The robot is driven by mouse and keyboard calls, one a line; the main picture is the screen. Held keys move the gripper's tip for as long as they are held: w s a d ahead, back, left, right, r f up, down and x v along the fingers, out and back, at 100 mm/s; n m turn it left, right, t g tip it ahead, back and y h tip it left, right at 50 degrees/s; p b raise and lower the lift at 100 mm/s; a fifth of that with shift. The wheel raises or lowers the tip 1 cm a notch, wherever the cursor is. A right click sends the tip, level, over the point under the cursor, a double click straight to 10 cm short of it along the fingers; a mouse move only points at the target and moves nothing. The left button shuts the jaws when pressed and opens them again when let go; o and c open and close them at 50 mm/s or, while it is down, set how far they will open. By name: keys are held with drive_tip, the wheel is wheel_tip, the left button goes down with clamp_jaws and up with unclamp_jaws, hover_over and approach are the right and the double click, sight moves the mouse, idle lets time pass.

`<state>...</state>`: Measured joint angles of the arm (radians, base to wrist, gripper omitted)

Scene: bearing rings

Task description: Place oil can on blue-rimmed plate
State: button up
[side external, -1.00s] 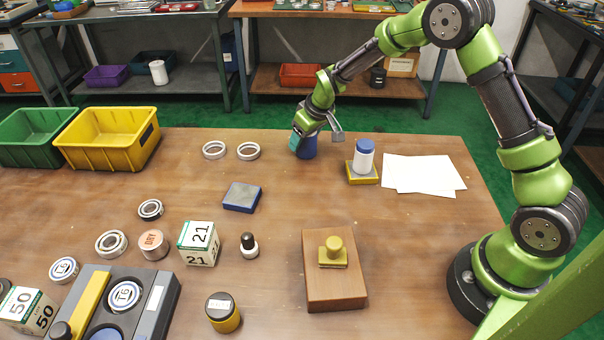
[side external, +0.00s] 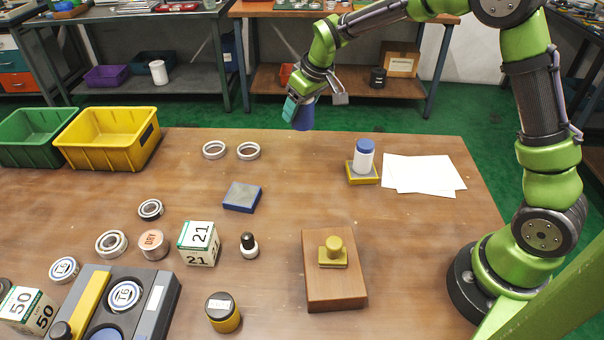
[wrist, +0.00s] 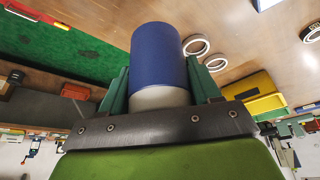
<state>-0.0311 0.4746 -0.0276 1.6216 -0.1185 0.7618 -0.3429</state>
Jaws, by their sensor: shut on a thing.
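The oil can, a blue cylinder with a whitish end (wrist: 159,58), is between the two green fingers of my gripper (wrist: 160,86) in the wrist view. In the side view my gripper (side external: 297,108) is shut on this can (side external: 305,117) and holds it in the air at the table's far edge. The blue-rimmed plate (side external: 242,197), a small square with a grey top, lies flat on the table, nearer the camera and left of the gripper. Nothing stands on it.
A white bottle with a blue lid (side external: 364,157) stands on a yellow-rimmed plate (side external: 361,177). Two pale rings (side external: 248,151) lie behind the blue-rimmed plate. A number cube (side external: 198,243), a dark-capped bottle (side external: 249,245) and a wooden block (side external: 334,285) stand nearer the camera. Bins (side external: 108,138) are at left.

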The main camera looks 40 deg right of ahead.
drive_tip(key=s+a+f+n+g+y, duration=0.1)
drive_tip(key=s+a+f+n, duration=0.1)
drive_tip(key=s+a+n, duration=0.4)
drive_tip(key=s+a+f+n+y, duration=0.1)
drive_tip(key=s+a+f+y, duration=0.1)
drive_tip(key=s+a, duration=0.7)
approach(229, 194)
drive_tip(key=shift+w+a+f+n, duration=0.1)
drive_tip(key=shift+w+a+n, duration=0.3)
drive_tip(key=shift+w+a, duration=0.25)
drive_tip(key=shift+f, duration=1.75)
drive_tip(key=shift+f, duration=0.1)
drive_tip(key=o, duration=1.2)
drive_tip(key=shift+c, duration=0.2)
